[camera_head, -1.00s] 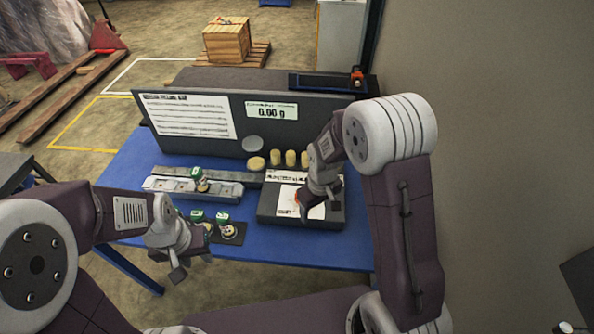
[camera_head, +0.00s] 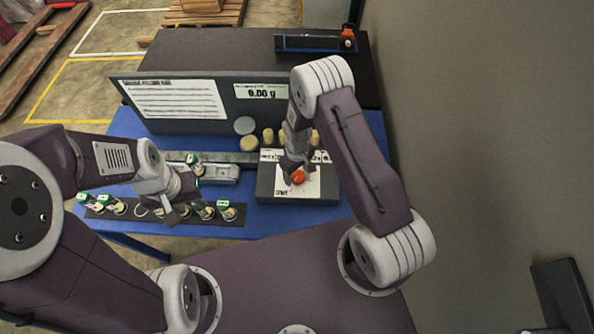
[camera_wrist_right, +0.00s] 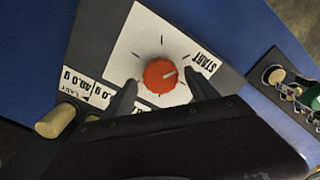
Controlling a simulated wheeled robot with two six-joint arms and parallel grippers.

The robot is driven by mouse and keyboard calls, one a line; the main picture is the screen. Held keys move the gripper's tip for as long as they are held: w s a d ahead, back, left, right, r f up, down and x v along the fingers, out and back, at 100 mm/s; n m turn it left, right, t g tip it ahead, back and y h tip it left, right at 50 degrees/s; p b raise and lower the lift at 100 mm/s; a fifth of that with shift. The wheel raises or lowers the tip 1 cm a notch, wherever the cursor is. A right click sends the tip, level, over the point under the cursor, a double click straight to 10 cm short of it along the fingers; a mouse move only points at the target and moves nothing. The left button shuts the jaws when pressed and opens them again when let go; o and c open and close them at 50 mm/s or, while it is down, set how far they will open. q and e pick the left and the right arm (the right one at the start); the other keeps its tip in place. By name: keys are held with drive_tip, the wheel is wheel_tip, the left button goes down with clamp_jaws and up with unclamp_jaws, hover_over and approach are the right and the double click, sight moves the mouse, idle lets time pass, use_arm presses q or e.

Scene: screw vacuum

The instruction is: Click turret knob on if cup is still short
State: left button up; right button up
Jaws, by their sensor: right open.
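A red-orange turret knob (camera_head: 298,177) sits on a white dial plate marked START on a dark box (camera_head: 330,186). In the right wrist view the knob (camera_wrist_right: 160,76) has a pale pointer line toward its upper right. My right gripper (camera_head: 298,172) is over the plate. Its open fingers (camera_wrist_right: 158,90) stand on both sides of the knob; I cannot tell whether they touch it. My left gripper (camera_head: 176,212) hangs over the row of small cups with green tags (camera_head: 205,211); its jaw state is unclear. The display (camera_head: 262,91) reads 0.00 g.
Several tan cylinders (camera_head: 249,143) stand behind the box. A grey rail (camera_head: 218,172) holds a green-tagged cup (camera_head: 194,164) left of the box.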

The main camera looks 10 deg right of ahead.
drive_tip(key=shift+f, duration=0.15)
drive_tip(key=shift+s+r, duration=0.2)
drive_tip(key=shift+s, duration=0.3)
drive_tip(key=shift+c, duration=1.2)
use_arm(q)
drive_tip(key=shift+s+d+r, duration=0.1)
drive_tip(key=shift+s+r, duration=0.1)
drive_tip(key=shift+s, duration=0.3)
use_arm(e)
drive_tip(key=shift+w+f, duration=0.1)
drive_tip(key=shift+w, duration=0.05)
drive_tip(key=c, duration=1.1)
use_arm(q)
drive_tip(key=shift+f, duration=0.15)
use_arm(e)
drive_tip(key=shift+m+b, duration=0.55)
drive_tip(key=shift+m, duration=0.65)
drive_tip(key=m+b, duration=0.1)
drive_tip(key=m, duration=0.2)
drive_tip(key=shift+m, duration=0.3)
use_arm(q)
wheel_tip(320, 180, down, 3)
drive_tip(key=shift+f+b, duration=0.1)
drive_tip(key=shift+b, duration=0.55)
use_arm(e)
drive_tip(key=m, duration=0.5)
drive_tip(key=shift+w+m, duration=0.1)
drive_tip(key=shift+m, duration=0.2)
